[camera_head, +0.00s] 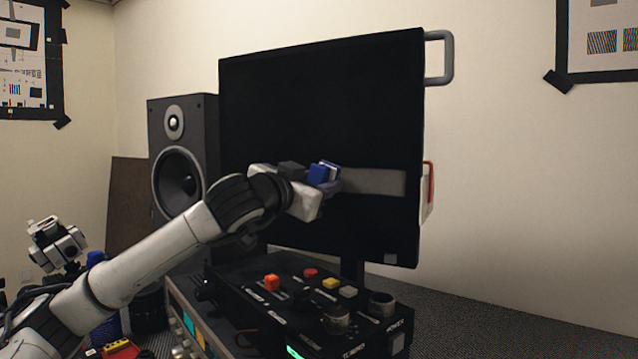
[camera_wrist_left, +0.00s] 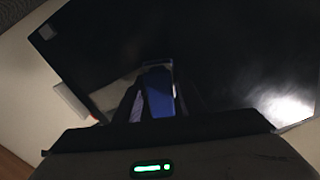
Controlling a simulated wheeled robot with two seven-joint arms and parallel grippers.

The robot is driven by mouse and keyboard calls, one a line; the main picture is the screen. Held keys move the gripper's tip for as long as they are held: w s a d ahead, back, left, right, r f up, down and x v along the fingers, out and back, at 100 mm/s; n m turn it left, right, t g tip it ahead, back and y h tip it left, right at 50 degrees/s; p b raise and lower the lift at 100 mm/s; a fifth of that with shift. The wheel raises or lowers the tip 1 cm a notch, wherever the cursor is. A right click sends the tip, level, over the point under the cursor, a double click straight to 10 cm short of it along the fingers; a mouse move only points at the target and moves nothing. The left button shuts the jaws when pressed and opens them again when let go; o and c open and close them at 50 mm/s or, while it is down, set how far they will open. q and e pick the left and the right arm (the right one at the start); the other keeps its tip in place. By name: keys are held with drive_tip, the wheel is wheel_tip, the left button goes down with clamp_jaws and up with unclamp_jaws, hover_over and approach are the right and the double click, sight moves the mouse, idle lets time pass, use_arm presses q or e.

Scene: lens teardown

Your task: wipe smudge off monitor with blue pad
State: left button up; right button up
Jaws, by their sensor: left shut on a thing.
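The black monitor (camera_head: 310,110) stands upright behind the control box. A grey smudge band (camera_head: 375,182) runs across its lower right part, from beside my gripper almost to the right edge. The smudge also shows as a pale strip in the left wrist view (camera_wrist_left: 112,94). My left gripper (camera_head: 325,180) is shut on the blue pad (camera_head: 319,173), in front of the screen at the left end of the visible band. The blue pad shows between the fingers in the left wrist view (camera_wrist_left: 158,92). I cannot tell whether it touches the screen. My arm hides part of the monitor.
A black control box (camera_head: 250,300) with coloured buttons and knobs stands below the monitor. A grey speaker (camera_head: 180,150) stands to the left. A grey handle (camera_head: 440,58) and a red handle (camera_head: 431,180) stick out at the monitor's right edge. The table at right looks clear.

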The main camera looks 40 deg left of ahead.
sight(386, 182)
use_arm(q)
drive_tip(key=shift+p+x, duration=0.7)
drive_tip(key=shift+x, duration=0.3)
drive_tip(key=shift+w+d+r+p, duration=0.15)
drive_tip(key=shift+d+p, duration=0.2)
drive_tip(key=shift+d, duration=0.4)
drive_tip(key=shift+w+d+p, duration=0.15)
drive_tip(key=shift+d+p, duration=0.05)
drive_tip(key=shift+d, duration=0.35)
drive_tip(key=shift+w+d+p, duration=0.15)
drive_tip(key=shift+d+p, duration=0.05)
drive_tip(key=shift+d, duration=0.4)
